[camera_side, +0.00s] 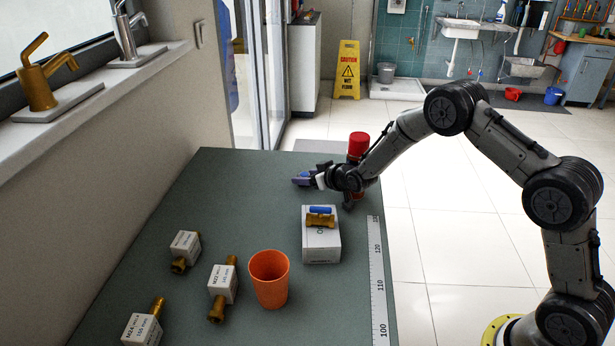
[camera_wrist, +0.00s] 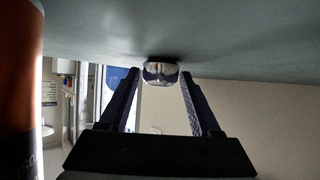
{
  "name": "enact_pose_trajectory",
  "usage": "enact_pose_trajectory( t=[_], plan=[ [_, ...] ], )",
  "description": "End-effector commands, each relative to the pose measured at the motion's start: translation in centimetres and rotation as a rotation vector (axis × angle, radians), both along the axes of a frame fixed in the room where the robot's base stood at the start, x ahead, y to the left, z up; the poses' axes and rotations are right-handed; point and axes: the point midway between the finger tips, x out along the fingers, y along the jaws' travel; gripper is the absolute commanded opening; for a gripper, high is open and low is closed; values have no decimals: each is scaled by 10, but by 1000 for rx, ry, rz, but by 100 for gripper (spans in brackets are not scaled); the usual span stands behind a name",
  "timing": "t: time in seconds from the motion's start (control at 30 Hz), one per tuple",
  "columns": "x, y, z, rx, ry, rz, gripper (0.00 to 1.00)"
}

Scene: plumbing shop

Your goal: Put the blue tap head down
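A small chrome tap head (camera_wrist: 160,72) is at the fingertips of my gripper (camera_wrist: 160,78) in the wrist view, which shows the table upside down along the top. It meets the table surface with a dark shadow at its base. No blue marking on it is clear. The fingers stand on either side with a narrow gap at each side, so my gripper looks open around it. In the side view my gripper (camera_side: 303,181) is low over the table's far part, pointing left; the tap head is not distinct there.
A red-capped can (camera_side: 358,143) stands close behind my gripper. Nearer on the green table (camera_side: 240,190) are a white box (camera_side: 321,245) with a blue-handled brass valve (camera_side: 320,217), an orange cup (camera_side: 269,280) and several labelled brass fittings (camera_side: 223,284). The table left of my gripper is clear.

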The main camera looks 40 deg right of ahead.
Motion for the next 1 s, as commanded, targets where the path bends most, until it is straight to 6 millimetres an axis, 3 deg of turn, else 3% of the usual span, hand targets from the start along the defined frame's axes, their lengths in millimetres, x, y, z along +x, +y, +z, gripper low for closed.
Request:
enact_pose_trajectory(
  t=[0.37, 0.8, 1.0],
  plan=[
    [-8, 0, 8, 0, -1, 0, 64],
    [-75, 1, 45, 0, -1, 0, 64],
    [-97, 1, 56, 0, 0, 0, 64]
  ],
)
